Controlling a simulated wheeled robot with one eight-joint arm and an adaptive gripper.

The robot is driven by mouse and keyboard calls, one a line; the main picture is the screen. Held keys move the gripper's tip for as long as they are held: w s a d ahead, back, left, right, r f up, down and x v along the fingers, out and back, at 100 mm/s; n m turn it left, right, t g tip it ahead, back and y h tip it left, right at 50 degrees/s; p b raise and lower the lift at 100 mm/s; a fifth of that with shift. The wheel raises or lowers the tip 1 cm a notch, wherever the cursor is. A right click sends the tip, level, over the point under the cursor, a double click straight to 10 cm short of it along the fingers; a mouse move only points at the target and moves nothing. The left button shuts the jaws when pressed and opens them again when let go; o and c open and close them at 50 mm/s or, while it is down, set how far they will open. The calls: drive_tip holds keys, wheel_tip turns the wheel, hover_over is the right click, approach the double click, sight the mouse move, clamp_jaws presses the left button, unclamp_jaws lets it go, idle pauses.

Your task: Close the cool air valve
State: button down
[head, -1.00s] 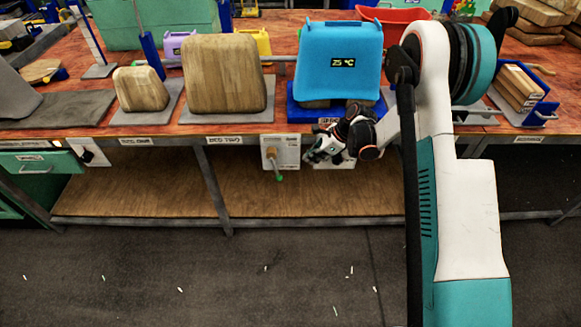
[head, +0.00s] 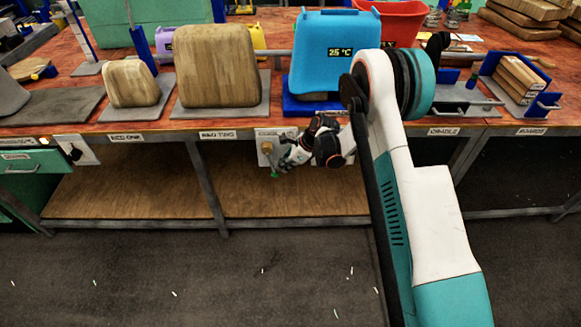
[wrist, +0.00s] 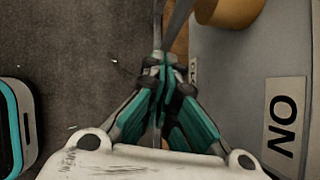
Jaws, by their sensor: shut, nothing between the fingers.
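The valve is a pale panel (head: 279,132) on the bench front below the blue press, with a brass hub (head: 266,147) and a lever hanging down to a green tip (head: 275,175). My gripper (head: 287,163) is just right of the lever in the head view and partly hides the panel. In the wrist view my gripper's teal fingers (wrist: 165,68) are shut and empty. A grey bar (wrist: 178,22), apparently the lever, runs to the fingertips beside the round brass hub (wrist: 228,10). I cannot tell whether they touch. A label (wrist: 285,118) bears the letters N and O.
The blue press (head: 335,60) reads 25 °C. Wooden blocks (head: 219,65) stand left of it on the bench. Another wall panel (head: 76,150) is at the far left. A wooden shelf (head: 130,190) runs under the bench; the floor in front is mostly clear.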

drive_tip(key=shift+a, duration=0.1)
drive_tip(key=shift+a+f, duration=0.65)
drive_tip(key=shift+a, duration=0.1)
drive_tip(key=shift+d, duration=0.1)
